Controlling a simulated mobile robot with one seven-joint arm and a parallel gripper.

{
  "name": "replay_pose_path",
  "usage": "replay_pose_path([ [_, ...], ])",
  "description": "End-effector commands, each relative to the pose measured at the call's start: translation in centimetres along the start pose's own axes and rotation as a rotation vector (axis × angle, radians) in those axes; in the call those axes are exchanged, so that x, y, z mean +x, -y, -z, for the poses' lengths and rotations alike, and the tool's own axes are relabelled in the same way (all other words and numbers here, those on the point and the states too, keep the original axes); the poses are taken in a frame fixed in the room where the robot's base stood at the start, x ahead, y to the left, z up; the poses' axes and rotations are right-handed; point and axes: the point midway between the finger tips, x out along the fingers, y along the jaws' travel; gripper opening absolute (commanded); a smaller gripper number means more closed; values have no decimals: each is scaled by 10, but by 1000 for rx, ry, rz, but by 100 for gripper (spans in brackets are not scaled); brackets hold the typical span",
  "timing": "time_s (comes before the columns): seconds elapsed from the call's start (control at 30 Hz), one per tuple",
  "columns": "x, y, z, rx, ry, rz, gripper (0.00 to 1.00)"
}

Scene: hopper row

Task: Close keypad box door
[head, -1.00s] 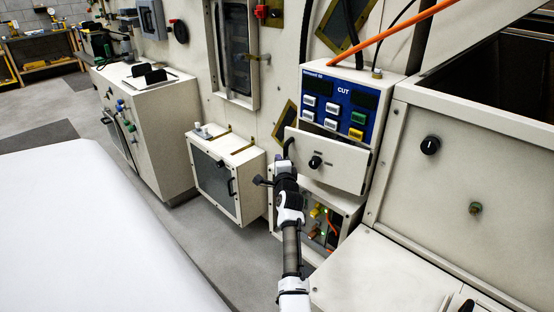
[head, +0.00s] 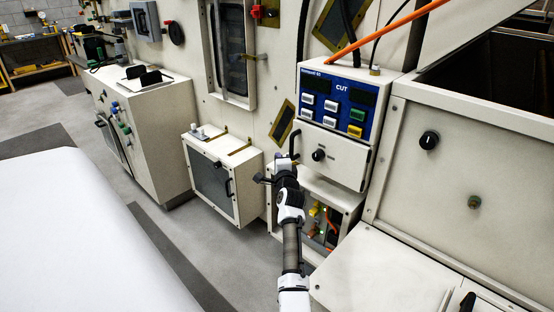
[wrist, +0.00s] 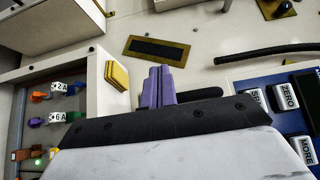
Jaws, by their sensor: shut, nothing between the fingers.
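The keypad box (head: 385,105) has a blue keypad panel (head: 340,88) with several buttons. Its white door (head: 335,158), with a black knob and a black handle at the left, sits under the keypad. The door looks nearly flush with the box; I cannot tell whether it is fully shut. My gripper (head: 284,163) is at the door's lower left, its fingertips unclear in the head view. In the wrist view its purple fingers (wrist: 158,86) are together and empty. A black bar, seemingly the handle (wrist: 205,94), shows just beyond them; contact is unclear.
Below the door is an open compartment (head: 325,222) with coloured fittings, seen at left in the wrist view (wrist: 45,110). A white cabinet (head: 480,165) stands close on the right. A lower box (head: 222,175) with a dark front is on the left. Cables hang above the keypad.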

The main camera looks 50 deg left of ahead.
Motion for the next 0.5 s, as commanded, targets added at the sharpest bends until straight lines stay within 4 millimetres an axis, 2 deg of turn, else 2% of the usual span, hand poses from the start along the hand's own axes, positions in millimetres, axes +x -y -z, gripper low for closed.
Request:
replay_pose_path([
  [0.03, -1, 1, 2, 0, -2, 0, 0],
  [0.1, -12, 0, -18, 1, 5, 0, 0],
  [0.3, -38, -1, -50, 0, 4, 1, 0],
  [0.5, -55, -1, -71, 0, 2, 0, 0],
])
